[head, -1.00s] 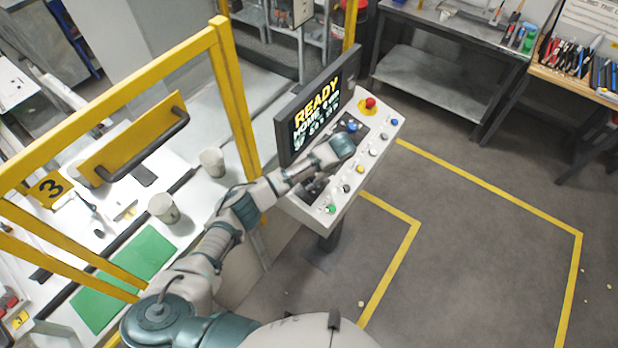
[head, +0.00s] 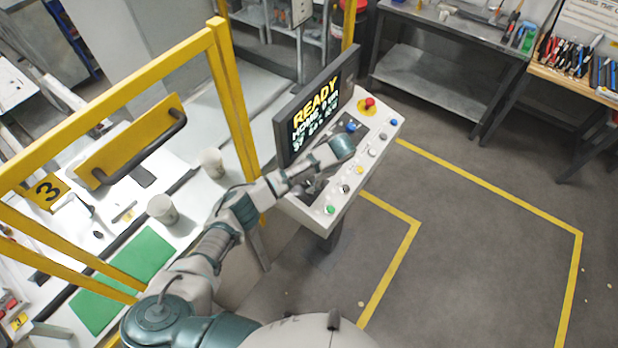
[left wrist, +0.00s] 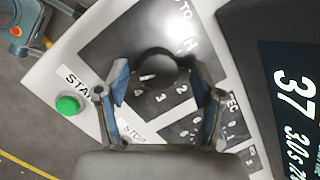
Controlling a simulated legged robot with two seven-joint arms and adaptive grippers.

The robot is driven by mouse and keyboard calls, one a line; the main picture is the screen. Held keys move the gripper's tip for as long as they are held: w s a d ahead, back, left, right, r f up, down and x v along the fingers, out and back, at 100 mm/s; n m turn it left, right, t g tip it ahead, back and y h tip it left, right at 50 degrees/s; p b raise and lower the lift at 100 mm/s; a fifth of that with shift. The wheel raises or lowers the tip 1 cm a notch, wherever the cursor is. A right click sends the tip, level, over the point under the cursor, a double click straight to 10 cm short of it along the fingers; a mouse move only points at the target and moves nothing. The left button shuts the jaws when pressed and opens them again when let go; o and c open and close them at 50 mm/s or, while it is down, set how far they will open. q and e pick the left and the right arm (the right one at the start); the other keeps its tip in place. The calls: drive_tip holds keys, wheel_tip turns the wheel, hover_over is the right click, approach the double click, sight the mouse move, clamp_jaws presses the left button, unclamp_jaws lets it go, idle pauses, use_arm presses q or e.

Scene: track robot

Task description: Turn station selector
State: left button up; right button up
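The station selector is a round black knob (left wrist: 156,68) on a dark plate, with the digits 4, 3 and 2 beside it, in the left wrist view. A short white mark shows on the knob near the 4. My left gripper (left wrist: 160,88) is open, with one finger on each side of the knob and visible gaps between. Contact cannot be told. In the head view my left gripper (head: 312,187) is down at the near part of the control console (head: 376,174), partly hidden by my arm. The knob is hidden there. My right gripper is not in view.
The green START button (left wrist: 68,106) is beside the selector plate. A screen reading READY (head: 318,105) stands along the console's left edge. Several buttons line its right edge, with a red one (head: 370,103) at the far end. A yellow guard frame (head: 232,95) stands left of my arm.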

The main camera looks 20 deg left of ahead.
use_arm(q)
drive_tip(key=shift+r, duration=0.15)
drive_tip(key=v, duration=1.1)
drive_tip(key=shift+d+r, duration=0.2)
drive_tip(key=shift+d, duration=0.15)
drive_tip(key=shift+a, duration=0.1)
